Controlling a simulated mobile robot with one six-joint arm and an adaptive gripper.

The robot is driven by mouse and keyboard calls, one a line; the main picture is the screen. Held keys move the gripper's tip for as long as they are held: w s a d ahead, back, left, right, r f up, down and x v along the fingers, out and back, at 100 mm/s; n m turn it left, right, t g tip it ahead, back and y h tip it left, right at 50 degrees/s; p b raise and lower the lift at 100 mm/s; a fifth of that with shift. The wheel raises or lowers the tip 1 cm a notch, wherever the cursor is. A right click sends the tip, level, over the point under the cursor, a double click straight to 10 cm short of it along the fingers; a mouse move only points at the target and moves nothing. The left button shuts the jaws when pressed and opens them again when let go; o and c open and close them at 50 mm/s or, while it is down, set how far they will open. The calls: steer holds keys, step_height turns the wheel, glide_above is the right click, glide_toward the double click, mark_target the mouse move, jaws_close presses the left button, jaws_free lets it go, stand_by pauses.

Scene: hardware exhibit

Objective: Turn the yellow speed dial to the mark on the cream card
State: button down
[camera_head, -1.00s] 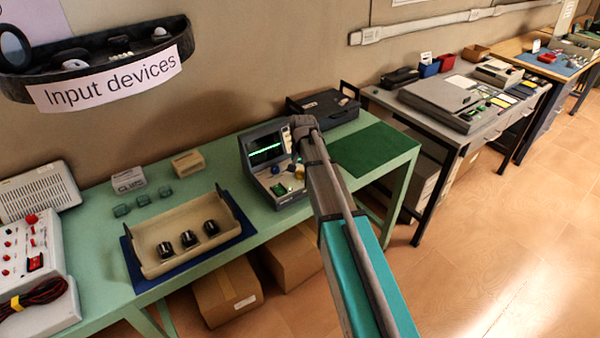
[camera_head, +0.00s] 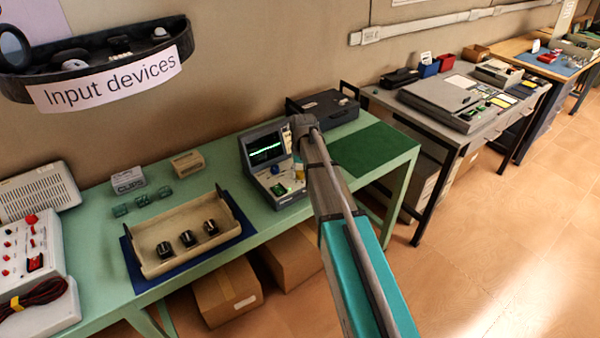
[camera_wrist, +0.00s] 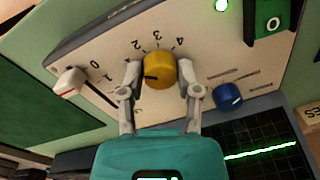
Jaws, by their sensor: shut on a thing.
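The yellow speed dial (camera_wrist: 160,68) sits on the light panel of the console (camera_head: 270,165), with numbers around its upper left side. Its dark pointer line points to the left in the wrist view. My gripper (camera_wrist: 160,82) is shut on the dial, one pale finger on each side. In the head view my arm and gripper hide most of the dial. A pale card (camera_head: 127,180) with print stands at the back of the green table; I cannot tell whether it is the cream card, and its mark is not legible.
A blue knob (camera_wrist: 227,96), a white lever (camera_wrist: 70,83) and a green switch (camera_wrist: 272,25) sit near the dial. The lit screen (camera_head: 265,149) is on the console. A beige tray (camera_head: 150,257) with black knobs stands to the left. A dark case (camera_head: 325,106) is behind.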

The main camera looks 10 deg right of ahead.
steer(key=shift+n, duration=1)
steer(key=shift+c, duration=1.5)
jaws_free()
steer(key=shift+m, duration=0.4)
